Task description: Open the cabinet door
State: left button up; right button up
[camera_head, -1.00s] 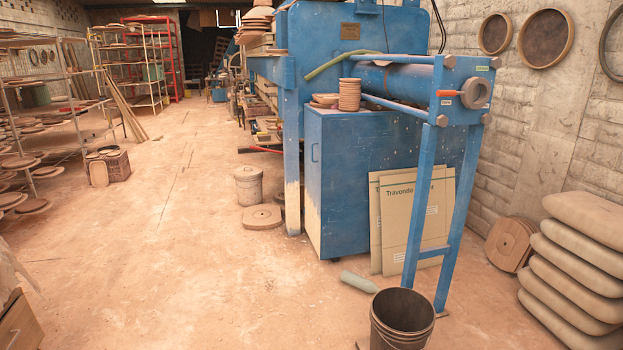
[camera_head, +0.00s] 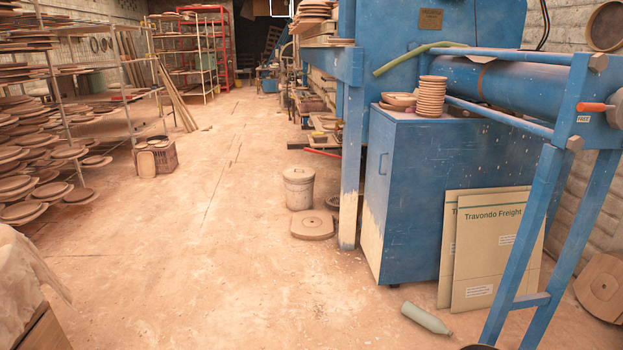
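A blue metal cabinet (camera_head: 415,200) stands right of the middle, under and beside the blue press. Its narrow left face carries a small handle (camera_head: 383,163) near the top and looks closed. The lower front corner is worn to pale paint. Stacked round discs (camera_head: 431,97) and a few flatter pieces (camera_head: 398,100) lie on its top. Neither of my grippers shows in the head view, so I cannot see what they hold.
Flattened cardboard sheets (camera_head: 492,250) lean on the cabinet's right side. A grey-green bottle (camera_head: 426,318) lies on the floor before it. A lidded bucket (camera_head: 299,188) and a round disc (camera_head: 312,225) stand left of it. Shelves (camera_head: 50,120) line the left; the middle floor is clear.

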aim_at(380, 134)
jog(key=i+j, duration=0.15)
jog(key=i, duration=0.8)
jog(key=i+j, duration=0.2)
jog(key=i, duration=0.7)
jog(key=j+u, duration=0.05)
